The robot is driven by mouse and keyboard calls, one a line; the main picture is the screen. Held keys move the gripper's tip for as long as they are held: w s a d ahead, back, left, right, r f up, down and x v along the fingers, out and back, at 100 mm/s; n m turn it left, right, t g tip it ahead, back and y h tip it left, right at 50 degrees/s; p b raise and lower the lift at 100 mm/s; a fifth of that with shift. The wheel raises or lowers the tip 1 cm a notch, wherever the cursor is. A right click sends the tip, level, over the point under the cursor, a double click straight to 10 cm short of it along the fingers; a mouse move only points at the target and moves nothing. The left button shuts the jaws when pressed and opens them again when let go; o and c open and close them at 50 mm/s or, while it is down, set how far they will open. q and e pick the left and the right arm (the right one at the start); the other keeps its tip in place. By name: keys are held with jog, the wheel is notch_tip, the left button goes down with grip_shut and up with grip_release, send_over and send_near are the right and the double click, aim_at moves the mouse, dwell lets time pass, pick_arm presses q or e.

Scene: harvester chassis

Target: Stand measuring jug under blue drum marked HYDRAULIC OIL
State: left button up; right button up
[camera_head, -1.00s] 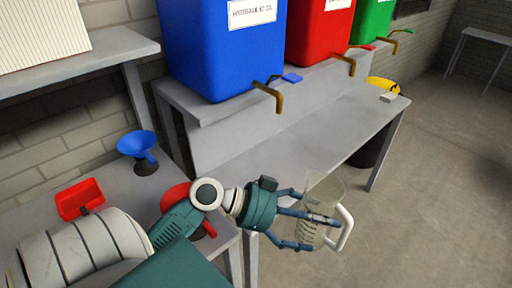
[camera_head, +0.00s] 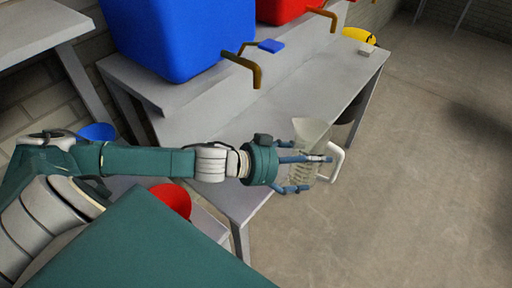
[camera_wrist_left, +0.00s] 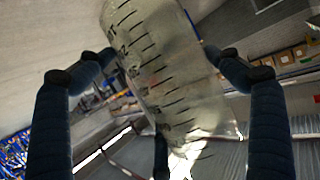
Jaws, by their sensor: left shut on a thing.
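The clear measuring jug (camera_head: 309,133) with a white handle is held by my left gripper (camera_head: 305,172), whose fingers close around its body. The jug is roughly upright, out past the front edge of the lower bench, over the floor. In the left wrist view the jug (camera_wrist_left: 165,70) shows dark scale marks between the fingers (camera_wrist_left: 160,75). The blue drum (camera_head: 180,35) stands on the raised shelf; its label is out of frame now. Its brown tap (camera_head: 247,68) with a blue lever (camera_head: 271,46) hangs over the lower bench. My right gripper is not in view.
The lower bench (camera_head: 285,95) is clear below the blue drum's tap. A red drum (camera_head: 285,10) with its own tap (camera_head: 322,17) stands farther along. A red funnel (camera_head: 171,198) and a blue one (camera_head: 97,132) are partly hidden by my arm. A yellow object (camera_head: 358,35) lies at the far end.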

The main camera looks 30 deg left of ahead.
pick_arm(q)
jog(key=a+f+p, duration=0.1)
jog(key=a, duration=0.4)
jog(key=w+a+p, duration=0.1)
jog(key=a, duration=0.5)
jog(key=a+f+p, duration=0.1)
jog(key=a, duration=0.4)
jog(key=shift+w+a+f, duration=0.15)
jog(key=shift+a+f, duration=0.2)
jog(key=shift+f, duration=0.35)
jog(key=shift+f, duration=0.1)
jog(key=o, duration=1.1)
